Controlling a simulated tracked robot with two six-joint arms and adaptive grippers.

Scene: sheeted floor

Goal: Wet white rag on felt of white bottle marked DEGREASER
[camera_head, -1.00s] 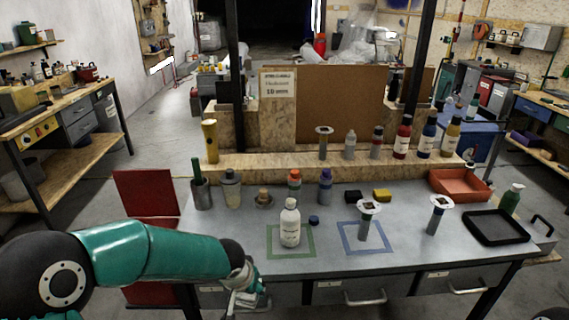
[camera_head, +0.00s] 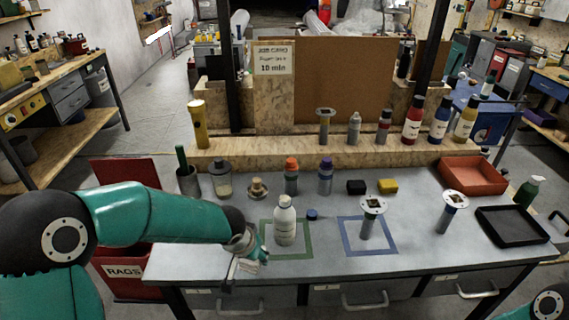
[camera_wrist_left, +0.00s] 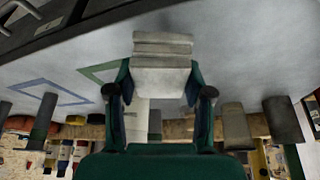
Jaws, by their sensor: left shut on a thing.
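My left gripper (camera_head: 252,258) is shut on a folded white rag (camera_wrist_left: 162,50), just left of and in front of the green square outline on the grey bench. In the left wrist view the rag sits between the two fingertips. A white bottle (camera_head: 285,226) stands upright inside the green outline, apart from the gripper; its label is too small to read. A small dark blue cap (camera_head: 312,214) lies right of it. I cannot make out the felt. Only part of my right arm shows at the bottom right; its gripper is out of view.
A flanged post (camera_head: 367,223) stands in the blue outline, another (camera_head: 449,212) right of it. Several jars and bottles line the back, with a black sponge (camera_head: 356,187) and yellow sponge (camera_head: 388,186). A red tray (camera_head: 473,176) and black tray (camera_head: 512,229) are right. A red RAGS bin (camera_head: 125,272) is left.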

